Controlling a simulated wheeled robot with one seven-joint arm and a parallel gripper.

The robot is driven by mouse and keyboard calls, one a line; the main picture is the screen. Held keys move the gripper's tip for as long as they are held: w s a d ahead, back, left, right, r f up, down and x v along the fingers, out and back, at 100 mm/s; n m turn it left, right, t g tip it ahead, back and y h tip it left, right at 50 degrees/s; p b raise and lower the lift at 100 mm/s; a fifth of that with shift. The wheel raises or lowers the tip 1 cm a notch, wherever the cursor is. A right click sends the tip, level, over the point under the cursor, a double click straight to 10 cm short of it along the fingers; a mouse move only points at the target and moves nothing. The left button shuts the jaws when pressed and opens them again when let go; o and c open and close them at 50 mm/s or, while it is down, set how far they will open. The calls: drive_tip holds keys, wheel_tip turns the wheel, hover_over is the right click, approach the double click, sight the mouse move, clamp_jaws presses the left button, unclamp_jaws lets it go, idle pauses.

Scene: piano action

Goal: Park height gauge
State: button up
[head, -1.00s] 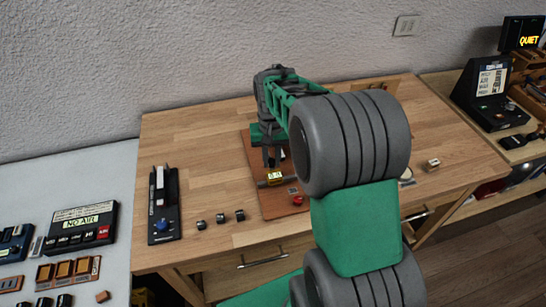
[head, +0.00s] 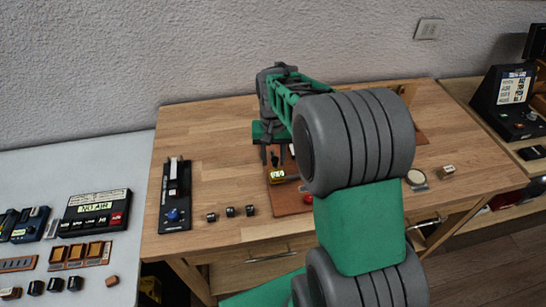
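My gripper (head: 269,155) points down over the left edge of a brown board on the wooden bench, left of my large arm link. Its dark fingers are small here, and I cannot tell how far apart they are. A small block with a yellow display (head: 278,176), possibly the height gauge, is just below the fingertips. I cannot tell whether they touch or grip it. A black stand (head: 175,205) with an upright slotted part and a blue knob is at the bench's left side. My arm hides much of the board.
Several small dark cylinders (head: 230,212) sit between the stand and the board (head: 290,205). A round disc (head: 416,178) and a small block (head: 447,172) lie right of my arm. A white table with a "NO AIR" panel (head: 97,208) adjoins at left. The bench's back left is clear.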

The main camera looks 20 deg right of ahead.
sight(274, 159)
wheel_tip(274, 159, up, 8)
drive_tip(key=shift+f+b, duration=0.1)
drive_tip(key=shift+b, duration=0.45)
